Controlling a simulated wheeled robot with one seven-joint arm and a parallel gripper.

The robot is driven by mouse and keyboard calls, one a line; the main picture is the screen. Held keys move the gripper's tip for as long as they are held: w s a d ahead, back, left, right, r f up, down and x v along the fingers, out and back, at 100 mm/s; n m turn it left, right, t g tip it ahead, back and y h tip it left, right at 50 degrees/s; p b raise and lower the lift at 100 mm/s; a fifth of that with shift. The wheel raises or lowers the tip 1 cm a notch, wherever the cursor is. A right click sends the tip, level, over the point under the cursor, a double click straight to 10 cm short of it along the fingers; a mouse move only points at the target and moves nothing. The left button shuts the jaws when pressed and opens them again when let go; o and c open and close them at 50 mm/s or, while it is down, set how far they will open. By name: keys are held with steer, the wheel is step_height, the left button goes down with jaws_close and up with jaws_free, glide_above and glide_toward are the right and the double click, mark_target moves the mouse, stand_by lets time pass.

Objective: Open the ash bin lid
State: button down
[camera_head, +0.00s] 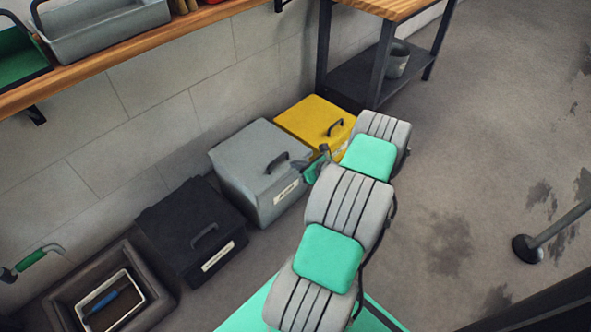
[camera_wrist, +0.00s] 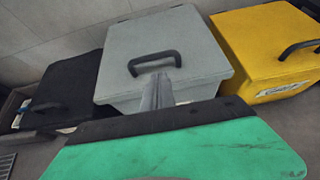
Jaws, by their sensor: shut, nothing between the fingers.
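Three lidded bins stand in a row by the wall: a black one (camera_head: 180,222), a grey one (camera_head: 250,148) and a yellow one (camera_head: 300,115). All three lids are closed, each with a dark bar handle on it. Each bin seems to have a white front label too small to read, so I cannot tell which is the ash bin. The wrist view faces the grey bin (camera_wrist: 190,40) and its handle (camera_wrist: 154,62). My gripper (camera_wrist: 160,82) is shut and empty, just in front of that handle; contact cannot be judged.
An open dark box (camera_head: 62,288) at lower left holds a white-rimmed tray with a blue-handled tool. A wooden shelf (camera_head: 130,60) runs above the bins. A workbench (camera_head: 385,10) with a bucket (camera_head: 397,62) beneath stands behind. A post base (camera_head: 527,248) stands right on open floor.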

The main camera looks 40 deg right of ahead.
mark_target(286, 168)
steer(key=b+x, duration=0.2)
steer(key=x, duration=0.4)
steer(key=shift+w+f, duration=0.15)
steer(key=shift+f, duration=0.15)
steer(key=shift+w+f, duration=0.1)
steer(key=shift+w, duration=0.3)
